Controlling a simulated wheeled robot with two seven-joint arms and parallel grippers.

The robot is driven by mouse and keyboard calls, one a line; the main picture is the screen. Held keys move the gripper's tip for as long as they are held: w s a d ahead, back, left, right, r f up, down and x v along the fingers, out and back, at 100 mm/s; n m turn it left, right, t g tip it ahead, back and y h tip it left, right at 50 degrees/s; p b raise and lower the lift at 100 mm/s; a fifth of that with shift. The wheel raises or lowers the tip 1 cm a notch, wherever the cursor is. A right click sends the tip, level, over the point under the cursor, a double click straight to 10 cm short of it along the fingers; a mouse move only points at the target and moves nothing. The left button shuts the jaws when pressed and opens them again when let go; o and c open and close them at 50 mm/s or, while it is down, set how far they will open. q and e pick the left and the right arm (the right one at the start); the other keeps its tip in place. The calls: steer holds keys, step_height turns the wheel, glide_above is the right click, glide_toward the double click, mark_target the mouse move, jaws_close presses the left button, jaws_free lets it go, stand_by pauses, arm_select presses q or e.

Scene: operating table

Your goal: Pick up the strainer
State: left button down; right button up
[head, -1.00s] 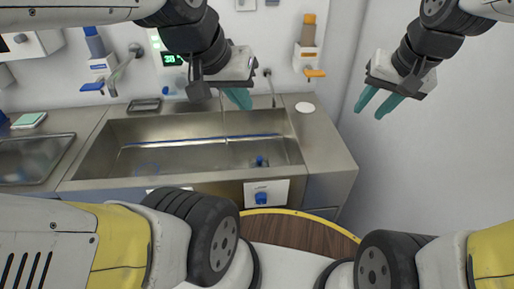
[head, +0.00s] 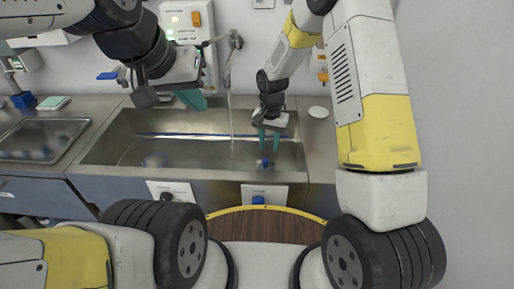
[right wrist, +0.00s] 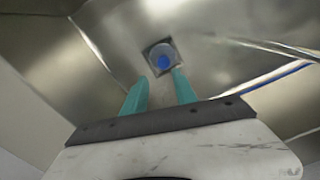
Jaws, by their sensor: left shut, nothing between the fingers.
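A small blue piece, which looks like the strainer (head: 264,162), sits low in the right part of the long steel sink (head: 115,150). In the right wrist view the blue strainer (right wrist: 163,60) lies in a square drain recess, just beyond the fingertips. My right gripper (head: 269,146) reaches down into the sink above it, with its teal fingers apart. In the right wrist view the right gripper (right wrist: 160,82) has nothing between its fingers. My left gripper (head: 194,103) is shut and empty over the back left of the sink.
A thin stream of water (head: 231,120) falls into the sink left of my right gripper. A white round disc (head: 318,112) lies on the counter at the right. A shallower basin (head: 40,140) is at the far left. The sink walls surround the right gripper.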

mark_target(266, 159)
steer(key=f, duration=0.6)
steer(key=a+f, duration=0.1)
steer(key=f, duration=0.2)
steer(key=shift+f, duration=0.15)
jaws_close()
